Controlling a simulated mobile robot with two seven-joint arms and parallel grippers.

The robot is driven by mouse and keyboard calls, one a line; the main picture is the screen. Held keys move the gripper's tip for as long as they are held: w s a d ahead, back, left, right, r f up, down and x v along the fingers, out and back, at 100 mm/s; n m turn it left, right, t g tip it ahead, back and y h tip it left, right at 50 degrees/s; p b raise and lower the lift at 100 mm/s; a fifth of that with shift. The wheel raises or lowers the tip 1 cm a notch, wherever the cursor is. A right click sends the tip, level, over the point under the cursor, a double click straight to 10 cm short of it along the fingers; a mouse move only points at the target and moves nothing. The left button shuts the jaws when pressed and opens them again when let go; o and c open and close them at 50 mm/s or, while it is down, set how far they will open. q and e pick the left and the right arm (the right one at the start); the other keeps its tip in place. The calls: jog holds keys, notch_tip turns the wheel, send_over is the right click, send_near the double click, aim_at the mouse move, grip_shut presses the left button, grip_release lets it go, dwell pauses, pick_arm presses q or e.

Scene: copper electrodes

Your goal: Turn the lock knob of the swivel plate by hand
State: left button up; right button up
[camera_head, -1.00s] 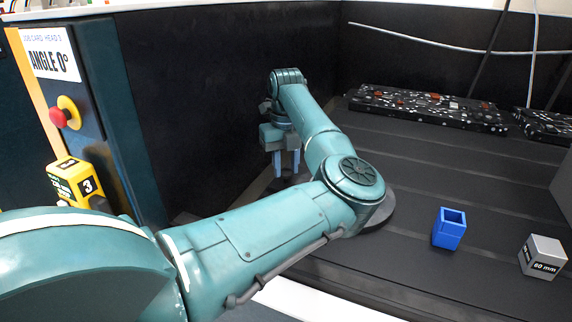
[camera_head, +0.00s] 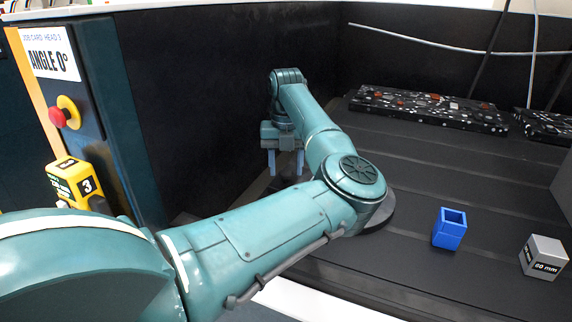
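My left arm reaches across from the lower left. Its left gripper (camera_head: 285,163) points down at the back left of the dark slotted bed, with its two fingers apart. A dark round plate (camera_head: 378,222), perhaps the swivel plate, shows only as an edge beside and behind my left arm's elbow; most of it is hidden by the arm. I cannot make out the lock knob; the space under the fingers is dark and partly covered by my forearm. My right gripper is not in view.
A blue open-topped block (camera_head: 449,229) and a grey block marked 60 mm (camera_head: 543,257) stand on the slotted bed (camera_head: 440,165) at right. Speckled black bars (camera_head: 430,108) lie at the back. A red stop button (camera_head: 58,117) and a yellow box marked 3 (camera_head: 74,183) are at left.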

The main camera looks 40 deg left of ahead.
pick_arm(q)
jog(key=shift+r+p, duration=1.75)
jog(key=shift+r, duration=1.3)
jog(key=shift+f, duration=0.1)
jog(key=shift+r, duration=0.25)
notch_tip(320, 180, up, 13)
jog(key=shift+f+b, duration=0.1)
jog(key=shift+b, duration=0.2)
